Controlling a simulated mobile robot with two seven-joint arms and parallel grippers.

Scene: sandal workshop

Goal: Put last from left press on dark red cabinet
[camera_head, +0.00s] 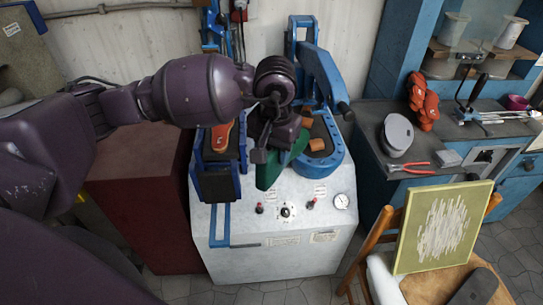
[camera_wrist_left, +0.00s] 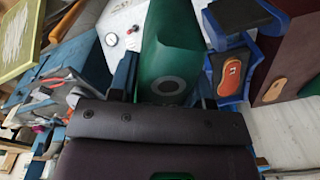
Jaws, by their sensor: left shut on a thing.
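My left gripper (camera_head: 272,152) is shut on a green last (camera_head: 284,168) and holds it above the front of the press (camera_head: 260,238), in front of its blue stations. In the left wrist view the green last (camera_wrist_left: 172,40) hangs between the fingers, with a dark round hole facing the camera. The press has a pale body with blue-framed left and right stations. The dark red cabinet (camera_head: 140,215) stands left of the press, partly hidden under my arm. My right gripper is not in view.
An orange sole (camera_head: 222,136) lies on the left station; a tan sole (camera_wrist_left: 275,90) shows against the cabinet. Brown blocks (camera_head: 317,144) sit at the right station. A blue workbench (camera_head: 375,150) with red pliers (camera_head: 410,168) and a chair with a framed panel (camera_head: 444,228) stand right.

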